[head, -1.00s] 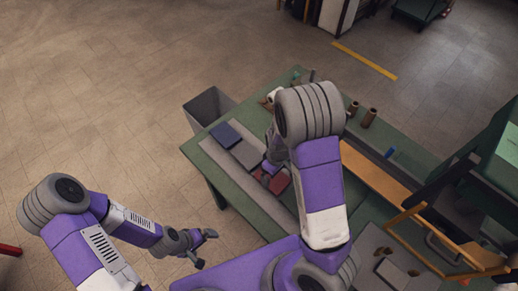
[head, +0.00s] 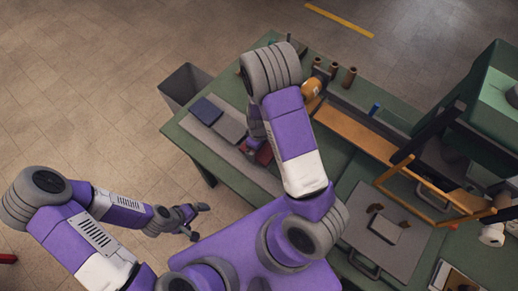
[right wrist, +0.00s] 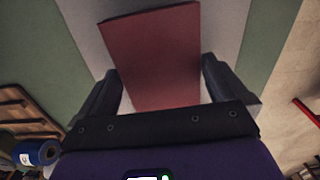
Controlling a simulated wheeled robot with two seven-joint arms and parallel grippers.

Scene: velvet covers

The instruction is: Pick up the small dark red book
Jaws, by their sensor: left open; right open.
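The small dark red book (right wrist: 155,55) lies on the grey strip on the table. It fills the middle of the right wrist view. My right gripper (right wrist: 160,88) is open, with one finger on each side of the book's near part; I cannot tell whether they touch it. In the head view, only a piece of the red book (head: 264,154) shows beside my right arm, which hides most of that gripper. My left gripper (head: 199,221) is open and empty, out over the floor left of the table.
A dark blue book (head: 206,110) and a grey book (head: 230,126) lie beyond the red one on the green table (head: 190,147). A grey bin (head: 184,84) stands by the far left edge. Brown cylinders (head: 333,70), a wooden frame (head: 425,205) and a blue roll (right wrist: 37,153) are farther right.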

